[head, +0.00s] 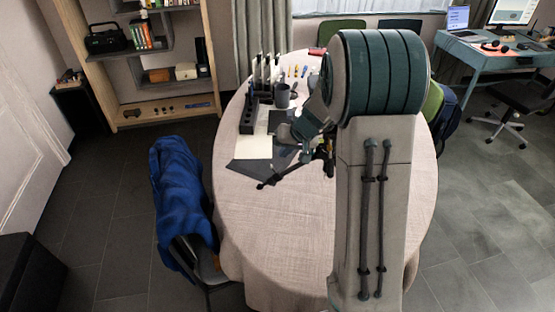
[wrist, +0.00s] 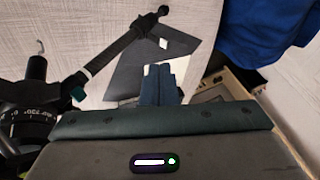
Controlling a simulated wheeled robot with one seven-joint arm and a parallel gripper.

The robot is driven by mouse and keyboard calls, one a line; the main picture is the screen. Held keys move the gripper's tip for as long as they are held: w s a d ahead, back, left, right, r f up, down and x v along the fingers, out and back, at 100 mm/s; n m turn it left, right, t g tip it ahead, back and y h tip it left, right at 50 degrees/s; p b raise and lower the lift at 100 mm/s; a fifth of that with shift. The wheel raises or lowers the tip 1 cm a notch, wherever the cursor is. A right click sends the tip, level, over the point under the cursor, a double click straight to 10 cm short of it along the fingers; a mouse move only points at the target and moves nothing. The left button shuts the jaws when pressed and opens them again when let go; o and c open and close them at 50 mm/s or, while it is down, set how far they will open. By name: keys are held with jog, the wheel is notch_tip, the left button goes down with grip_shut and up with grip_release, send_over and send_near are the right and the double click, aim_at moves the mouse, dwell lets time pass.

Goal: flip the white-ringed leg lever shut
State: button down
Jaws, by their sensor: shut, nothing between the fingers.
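The black tripod (wrist: 35,105) lies at the left of the wrist view, with its dark head and marked dial low in the frame. One leg (wrist: 118,48) runs up and right to a dark foot and carries a white ring (wrist: 86,73). A small teal tab, seemingly the lever (wrist: 77,93), sticks out beside the ring; I cannot tell its exact angle. My gripper (wrist: 161,68) is shut and empty, right of the leg and apart from the lever. In the head view the leg (head: 272,181) shows on the table, and my arm hides much of the tripod.
The round, cloth-covered table (head: 285,230) has clear room toward its front. A dark mat (head: 247,166), a pale sheet (head: 256,147), a mug (head: 282,95) and a dark organizer (head: 249,115) lie left and behind. A chair with a blue jacket (head: 180,190) stands at the left.

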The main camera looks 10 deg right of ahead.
aim_at(273, 169)
jog(key=shift+x, duration=3.15)
jog(key=shift+r+p, duration=0.15)
jog(key=shift+p, duration=0.35)
